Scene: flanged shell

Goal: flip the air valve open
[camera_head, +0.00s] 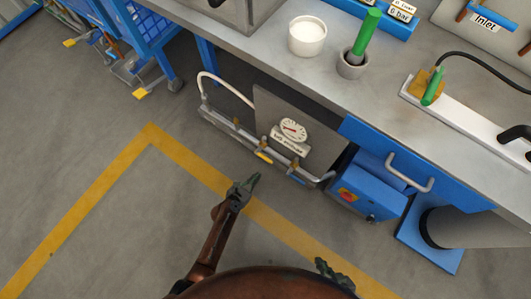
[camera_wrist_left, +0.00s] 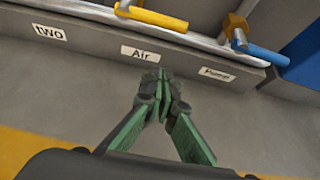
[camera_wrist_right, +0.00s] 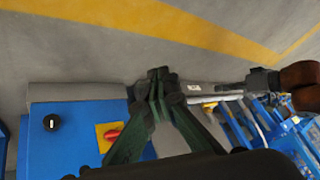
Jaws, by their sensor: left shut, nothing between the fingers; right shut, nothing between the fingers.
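The air valve shows in the left wrist view as a yellow handle (camera_wrist_left: 152,17), lying roughly along the pipe above a label reading "Air" (camera_wrist_left: 141,54). In the head view the yellow handle (camera_head: 264,157) is small, on the pipe low under the bench. My left gripper (camera_head: 254,178) is shut and empty in front of the pipe. In its wrist view the fingertips (camera_wrist_left: 164,76) appear just below the Air label, apart from the handle. My right gripper (camera_head: 322,264) is shut and empty at the lower edge of the head view; its fingers (camera_wrist_right: 157,78) also show in its wrist view.
A blue valve handle (camera_wrist_left: 257,50) sits right of the yellow one, near another label (camera_wrist_left: 217,75). A pressure gauge (camera_head: 292,130) is above the pipe. A blue box (camera_head: 367,185) with a red switch stands to the right. Open floor (camera_head: 130,220) lies left of my left arm.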

